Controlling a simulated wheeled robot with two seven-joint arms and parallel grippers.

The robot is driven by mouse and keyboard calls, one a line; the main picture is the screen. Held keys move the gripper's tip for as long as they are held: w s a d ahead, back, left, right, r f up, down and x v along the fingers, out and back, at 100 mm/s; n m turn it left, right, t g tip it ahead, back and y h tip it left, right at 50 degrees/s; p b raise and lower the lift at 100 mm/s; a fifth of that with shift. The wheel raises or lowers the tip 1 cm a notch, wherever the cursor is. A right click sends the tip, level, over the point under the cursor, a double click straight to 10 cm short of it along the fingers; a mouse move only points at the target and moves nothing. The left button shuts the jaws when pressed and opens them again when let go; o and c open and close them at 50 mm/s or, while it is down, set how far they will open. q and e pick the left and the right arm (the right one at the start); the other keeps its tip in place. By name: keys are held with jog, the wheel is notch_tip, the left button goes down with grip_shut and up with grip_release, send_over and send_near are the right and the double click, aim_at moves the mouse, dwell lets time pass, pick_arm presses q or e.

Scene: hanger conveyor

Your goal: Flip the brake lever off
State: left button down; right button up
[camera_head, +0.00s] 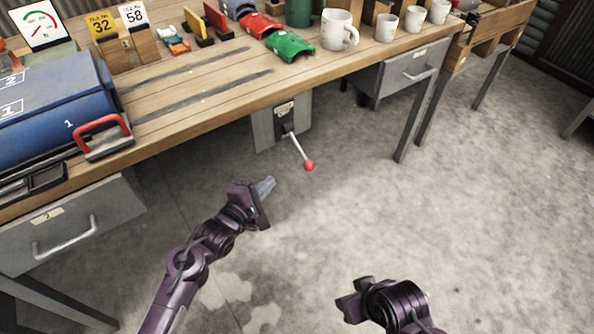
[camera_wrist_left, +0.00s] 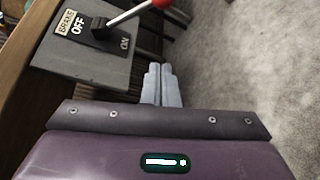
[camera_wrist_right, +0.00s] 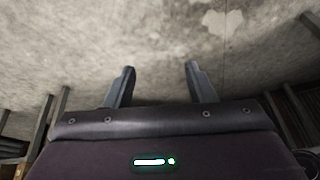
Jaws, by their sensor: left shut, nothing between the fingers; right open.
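The brake lever (camera_head: 298,148) sticks out from a grey box (camera_head: 265,130) under the workbench, slanting down and right to a red ball knob (camera_head: 309,165). In the left wrist view the lever (camera_wrist_left: 125,17) rises from a black slot between the OFF and ON marks, leaning to the ON side. Its red knob (camera_wrist_left: 162,3) is cut by the top edge. My left gripper (camera_head: 268,185) is shut and empty, below and left of the knob, apart from it; its fingertips (camera_wrist_left: 162,70) touch nothing. My right gripper (camera_wrist_right: 157,72) is open and empty over the floor.
The workbench (camera_head: 200,90) holds a blue box (camera_head: 45,115) with a red handle, number cards, red and green curved parts and several white mugs. Drawers (camera_head: 75,225) and bench legs flank the lever. The concrete floor (camera_head: 480,190) to the right is clear.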

aim_at(300, 151)
pick_arm(q)
jog(key=shift+r, duration=0.1)
jog(key=w+d+b, duration=0.3)
jog(key=w+d, duration=0.3)
jog(key=d, duration=0.1)
jog(key=shift+f, duration=0.25)
pick_arm(e)
jog(key=w+a+r+t+y, duration=0.2)
jog(key=w+a+r+t, duration=0.1)
jog(key=w+a+t, duration=0.1)
jog(key=shift+w+a+n, duration=0.2)
jog(key=shift+w+n, duration=0.1)
jog(key=shift+w, duration=0.2)
pick_arm(q)
jog(key=shift+d+r+p, duration=0.15)
jog(key=shift+r+p, duration=0.05)
jog(key=shift+p, duration=0.45)
pick_arm(e)
jog(key=s+f+g, duration=0.1)
jog(key=s+d+f+g, duration=0.1)
jog(key=s, duration=0.1)
jog(key=s+d+f+h, duration=0.1)
jog(key=shift+s+d+g, duration=0.15)
jog(key=shift+d+g, duration=0.1)
jog(key=shift+g, duration=0.15)
